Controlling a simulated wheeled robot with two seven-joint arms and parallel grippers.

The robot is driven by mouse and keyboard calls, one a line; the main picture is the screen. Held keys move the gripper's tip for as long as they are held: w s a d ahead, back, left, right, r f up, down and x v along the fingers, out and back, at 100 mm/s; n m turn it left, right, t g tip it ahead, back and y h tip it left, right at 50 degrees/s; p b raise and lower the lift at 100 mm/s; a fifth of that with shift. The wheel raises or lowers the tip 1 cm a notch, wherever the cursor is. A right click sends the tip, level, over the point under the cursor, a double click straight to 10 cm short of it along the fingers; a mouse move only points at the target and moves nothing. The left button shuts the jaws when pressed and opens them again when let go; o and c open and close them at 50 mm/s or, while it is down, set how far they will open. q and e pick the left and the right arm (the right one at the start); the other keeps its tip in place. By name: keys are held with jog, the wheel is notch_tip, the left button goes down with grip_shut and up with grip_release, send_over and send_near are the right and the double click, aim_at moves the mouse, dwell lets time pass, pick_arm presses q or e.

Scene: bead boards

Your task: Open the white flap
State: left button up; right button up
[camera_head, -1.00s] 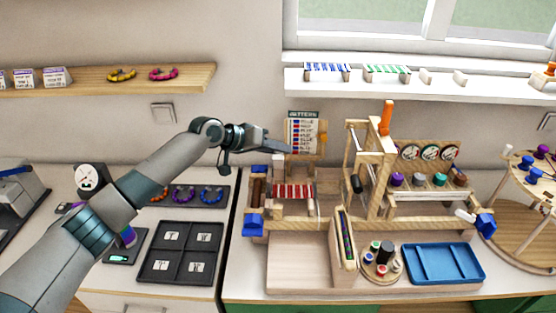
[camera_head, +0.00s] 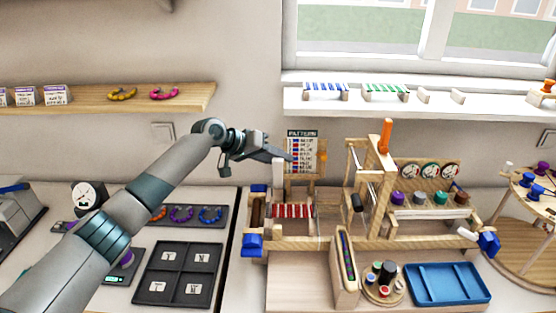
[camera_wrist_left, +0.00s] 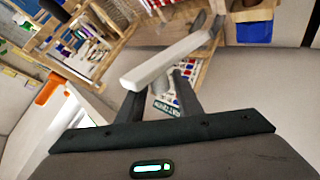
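The white flap (camera_head: 278,173) stands as a narrow upright piece at the left end of the wooden bead loom (camera_head: 262,226), left of the pattern card (camera_head: 301,150). In the left wrist view the white flap (camera_wrist_left: 165,62) is a long pale bar lying across in front of the fingertips. My left gripper (camera_head: 287,155) is just above the flap's top end in the head view. The wrist view shows its two dark fingers (camera_wrist_left: 162,92) apart, with nothing clearly held between them. Whether they touch the flap I cannot tell. My right gripper is not in view.
The loom's wooden frame with an orange handle (camera_head: 386,136) rises to the right. A blue tray (camera_head: 447,284) and a round spool stand are in front. A black sorting tray (camera_head: 180,274) lies left, under my arm. A window shelf (camera_head: 430,106) runs behind.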

pick_arm(q)
jog(key=shift+o, duration=0.2)
jog(key=shift+f, duration=0.1)
jog(key=shift+s+a+r+b, duration=0.2)
jog(key=shift+a+r+b, duration=0.15)
jog(key=shift+a, duration=0.15)
jog(key=b+v, duration=0.5)
jog(key=v, duration=1.1)
jog(key=shift+r, duration=0.2)
jog(key=shift+f, duration=0.1)
